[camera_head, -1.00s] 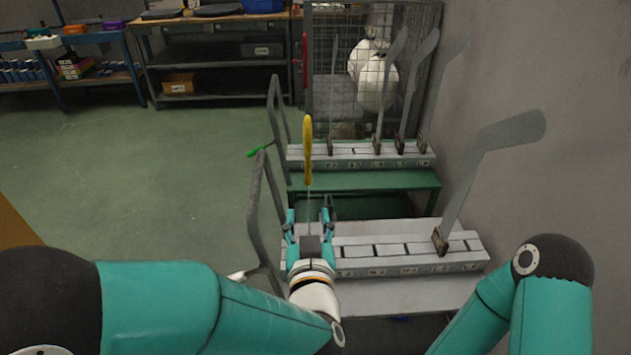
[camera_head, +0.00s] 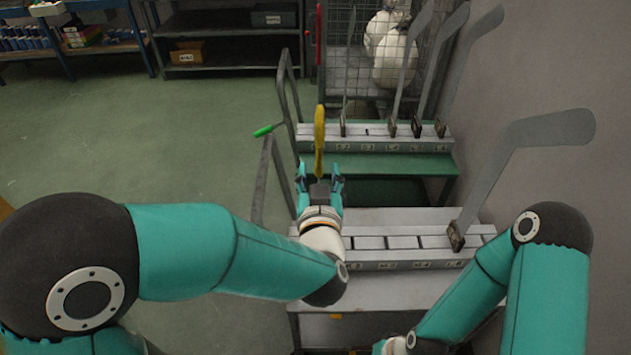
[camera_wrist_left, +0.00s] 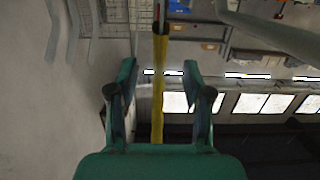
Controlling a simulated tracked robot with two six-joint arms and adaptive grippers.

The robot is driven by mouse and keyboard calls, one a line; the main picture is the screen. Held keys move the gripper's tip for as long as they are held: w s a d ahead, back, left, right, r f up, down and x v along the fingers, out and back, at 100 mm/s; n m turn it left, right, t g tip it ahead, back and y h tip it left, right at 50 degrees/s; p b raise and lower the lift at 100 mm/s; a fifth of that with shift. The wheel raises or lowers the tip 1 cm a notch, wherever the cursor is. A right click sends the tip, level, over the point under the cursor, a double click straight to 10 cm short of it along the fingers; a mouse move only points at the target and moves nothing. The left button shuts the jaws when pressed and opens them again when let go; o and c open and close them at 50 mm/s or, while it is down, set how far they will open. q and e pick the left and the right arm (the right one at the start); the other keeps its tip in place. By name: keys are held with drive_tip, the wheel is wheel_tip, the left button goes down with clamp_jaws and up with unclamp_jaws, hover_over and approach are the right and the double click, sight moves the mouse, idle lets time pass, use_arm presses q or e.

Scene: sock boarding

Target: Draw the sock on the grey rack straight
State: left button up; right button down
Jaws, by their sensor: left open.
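A yellow sock (camera_head: 319,135) hangs on an upright board seen nearly edge-on, above the left end of the near grey rack (camera_head: 400,250). My left gripper (camera_head: 320,178) is open around the lower part of the sock in the head view. In the left wrist view the yellow sock (camera_wrist_left: 159,95) runs as a narrow strip between the two spread fingers of the left gripper (camera_wrist_left: 158,68), with a gap on each side. The board's foot is hidden behind my left gripper. My right arm is at the lower right; its fingers are out of the picture.
A bare grey board (camera_head: 505,150) leans up from the near rack's right end. A second rack (camera_head: 360,145) with several bare boards stands behind on a green bench (camera_head: 385,163). A handrail (camera_head: 292,95) with a green grip is left of it. A wall closes the right side.

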use_arm(q)
drive_tip(key=shift+w+f, duration=0.15)
drive_tip(key=shift+w, duration=1.05)
drive_tip(key=shift+w+f, duration=0.15)
drive_tip(key=shift+w, duration=1.05)
clamp_jaws()
drive_tip(key=shift+f, duration=0.3)
unclamp_jaws()
drive_tip(key=shift+r, duration=0.1)
